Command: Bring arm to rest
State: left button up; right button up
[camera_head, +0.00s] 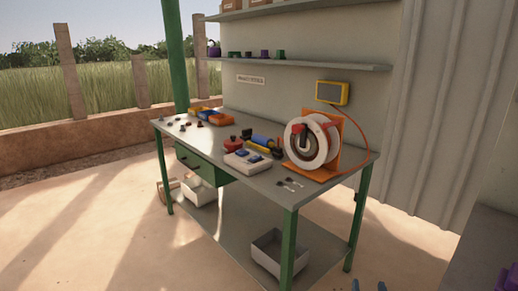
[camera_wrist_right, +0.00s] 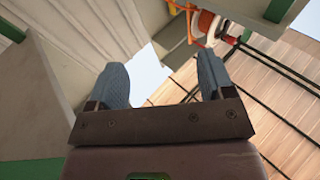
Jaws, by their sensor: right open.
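My right gripper (camera_wrist_right: 162,85) shows large in the right wrist view, its two blue-grey fingers spread apart with nothing between them. In the head view, the tips of the right gripper (camera_head: 368,286) just show at the bottom edge, right of centre. It is in front of the workbench and apart from it. My left gripper is in neither view. The workbench (camera_head: 225,161) has a grey top and green legs. The rest of my right arm is hidden below the head view.
An orange stand with a white reel (camera_head: 298,149) is at the bench's right end. Small parts, blue and orange bins (camera_head: 221,119) and a grey block (camera_head: 243,164) lie on top. A grey bin (camera_head: 270,262) sits on the lower shelf. A grey surface (camera_head: 487,240) is at right. Floor at left is clear.

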jog(key=w+a+r+n+g+y, duration=0.2)
jog(key=w+a+r+n+y, duration=0.15)
jog(key=a+r, duration=0.35)
pick_arm(q)
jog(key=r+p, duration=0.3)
jog(key=p, duration=0.1)
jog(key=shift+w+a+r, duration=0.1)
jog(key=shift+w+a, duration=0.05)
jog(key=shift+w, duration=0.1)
pick_arm(e)
jog(key=s+f+g, duration=0.1)
jog(key=s+g, duration=0.6)
jog(key=s, duration=3.6)
jog(key=shift+s+d+f+g, duration=0.15)
jog(key=shift+s+f+g, duration=0.15)
jog(key=shift+f, duration=0.1)
